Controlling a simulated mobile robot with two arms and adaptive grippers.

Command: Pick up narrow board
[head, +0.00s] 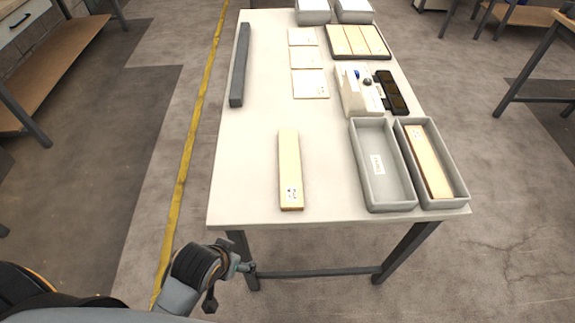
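A narrow pale wooden board (289,165) lies flat on the white table (255,190), lengthwise, near the middle of the front edge. A small printed label shows on its near end. Another narrow wooden board (428,162) lies inside the right grey bin (459,184). My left gripper (232,278) is low in front of the table, below and left of the loose board and apart from it. Whether its fingers are open or shut is unclear. My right gripper is not in view.
An empty-looking grey bin (389,205) stands between the loose board and the right bin. A dark grey bar (240,65) lies along the left edge. White panels (309,84), a white holder (358,98) and a tray of boards (358,42) stand farther back. Table around the loose board is clear.

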